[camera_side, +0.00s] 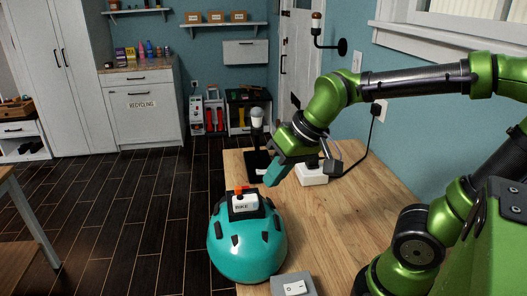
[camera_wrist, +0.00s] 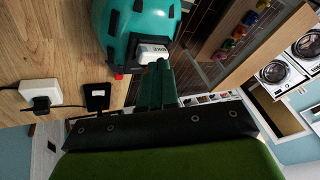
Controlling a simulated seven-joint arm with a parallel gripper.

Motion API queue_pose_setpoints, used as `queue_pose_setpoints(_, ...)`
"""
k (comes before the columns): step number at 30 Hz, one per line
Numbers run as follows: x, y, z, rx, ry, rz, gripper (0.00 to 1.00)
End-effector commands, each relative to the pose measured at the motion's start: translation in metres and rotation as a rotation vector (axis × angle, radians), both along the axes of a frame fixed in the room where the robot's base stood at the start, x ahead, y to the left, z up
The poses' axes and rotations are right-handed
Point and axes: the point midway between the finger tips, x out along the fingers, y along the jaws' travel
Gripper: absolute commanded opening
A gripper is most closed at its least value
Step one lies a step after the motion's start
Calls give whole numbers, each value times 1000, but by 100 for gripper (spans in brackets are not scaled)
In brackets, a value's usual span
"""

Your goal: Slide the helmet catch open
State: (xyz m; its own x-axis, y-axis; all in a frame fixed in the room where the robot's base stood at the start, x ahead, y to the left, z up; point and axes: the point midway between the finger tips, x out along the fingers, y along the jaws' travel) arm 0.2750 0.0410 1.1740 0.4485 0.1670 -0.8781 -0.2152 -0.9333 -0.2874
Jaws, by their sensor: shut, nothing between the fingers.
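A teal helmet (camera_side: 247,245) with dark vents sits at the left edge of the wooden table. On its top is a dark mount with a white block (camera_side: 242,203) lettered in black, and a small red piece (camera_side: 241,189) beside it. I cannot tell which part is the catch. My gripper (camera_side: 274,174) has teal fingers, shut and empty, above and to the right of the helmet top, apparently apart from it. In the wrist view the fingers (camera_wrist: 157,82) overlap the lower edge of the white block (camera_wrist: 152,52); the red piece (camera_wrist: 119,77) shows left of them.
The wooden table (camera_side: 350,225) has free room right of the helmet. A grey switch box (camera_side: 293,286) lies in front of the helmet. A white socket box (camera_side: 311,175) with a black cable and a lamp (camera_side: 257,125) on a black base stand behind.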

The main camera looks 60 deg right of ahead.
Motion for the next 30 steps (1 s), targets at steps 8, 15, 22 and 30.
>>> queue_pose_setpoints(8,72,3,4,-172,187,220,0)
queue_pose_setpoints(15,132,3,-4,-345,360,449,0)
queue_pose_setpoints(22,181,8,-18,-491,538,666,0)
queue_pose_setpoints(30,216,25,-26,-575,699,878,0)
